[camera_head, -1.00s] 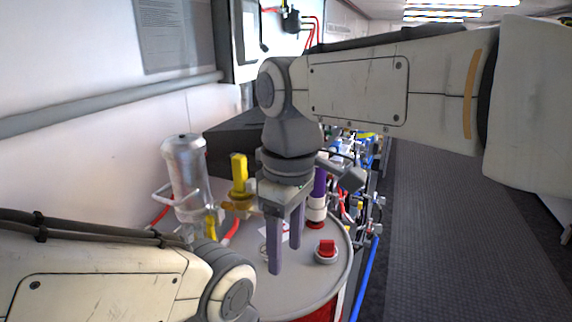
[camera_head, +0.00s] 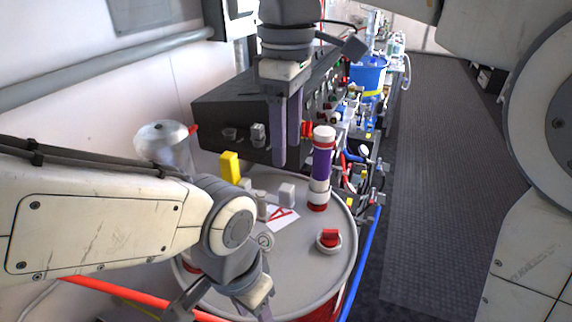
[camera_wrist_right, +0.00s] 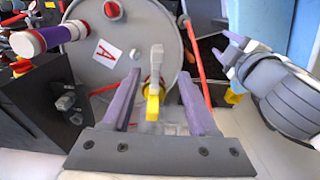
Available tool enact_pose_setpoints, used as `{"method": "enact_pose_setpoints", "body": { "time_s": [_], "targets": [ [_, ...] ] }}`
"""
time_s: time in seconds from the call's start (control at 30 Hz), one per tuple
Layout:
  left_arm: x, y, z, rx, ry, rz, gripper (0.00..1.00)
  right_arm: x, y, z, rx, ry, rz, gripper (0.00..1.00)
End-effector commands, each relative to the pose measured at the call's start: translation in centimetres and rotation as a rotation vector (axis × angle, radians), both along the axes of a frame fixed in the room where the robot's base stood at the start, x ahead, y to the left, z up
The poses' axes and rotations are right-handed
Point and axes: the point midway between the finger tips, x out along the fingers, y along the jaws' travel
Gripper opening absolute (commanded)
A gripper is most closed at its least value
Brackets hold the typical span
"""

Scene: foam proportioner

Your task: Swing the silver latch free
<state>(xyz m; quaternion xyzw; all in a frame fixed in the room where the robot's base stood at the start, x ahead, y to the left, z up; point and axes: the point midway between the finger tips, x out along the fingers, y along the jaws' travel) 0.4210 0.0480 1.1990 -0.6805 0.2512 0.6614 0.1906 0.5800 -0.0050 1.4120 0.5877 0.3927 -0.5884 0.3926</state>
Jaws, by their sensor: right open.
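Several small grey-silver fittings stand on the drum lid (camera_head: 305,270), among them a pale grey block (camera_head: 287,193) beside the yellow handle (camera_head: 230,166). I cannot tell which of them is the silver latch. My right gripper (camera_head: 285,155) is open and empty, pointing down above the far side of the lid. In the right wrist view the yellow handle (camera_wrist_right: 153,103), with a grey piece at its top, shows between my open fingers (camera_wrist_right: 160,100), apart from them. My left gripper (camera_wrist_right: 226,48) is at the right of that view, with its fingers apart. In the head view it is low over the lid's near side.
A purple and white cylinder (camera_head: 322,165) and a red knob (camera_head: 329,238) stand on the lid. A black box (camera_head: 225,110) is behind it. A silver canister (camera_head: 163,143) is at the left, and a red hose (camera_head: 110,293) runs in front. Open floor (camera_head: 435,190) lies at right.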

Motion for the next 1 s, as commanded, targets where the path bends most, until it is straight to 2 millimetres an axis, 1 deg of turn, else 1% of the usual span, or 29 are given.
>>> {"method": "enact_pose_setpoints", "body": {
  "time_s": [0.07,0.17,0.27,0.5,0.63,0.8,1.0],
  "targets": [
    [0.0,0.0,0.0,0.000,0.000,0.000,0.50,0.0,0.1,-0.2,-0.001,0.001,0.002,0.60],
    [0.0,0.0,0.0,0.000,0.000,0.000,0.50,0.0,0.1,-1.1,-0.001,0.003,0.002,0.60],
    [0.0,0.0,0.1,0.000,0.000,0.000,0.50,-0.1,0.2,-2.7,-0.002,0.004,0.004,0.60],
    [0.0,0.0,0.5,0.000,0.000,-0.001,0.50,-0.1,0.2,-7.2,-0.003,0.004,0.004,0.60],
    [0.0,0.0,0.8,0.000,0.000,-0.001,0.50,-0.1,0.2,-9.0,-0.002,0.004,0.003,0.60],
    [0.0,0.0,0.9,0.000,0.000,-0.002,0.50,-0.1,0.1,-10.3,-0.001,0.001,0.002,0.60],
    [0.0,0.0,0.9,0.000,0.000,-0.002,0.50,0.0,0.0,-10.5,0.001,0.000,0.000,0.60]
  ]
}}
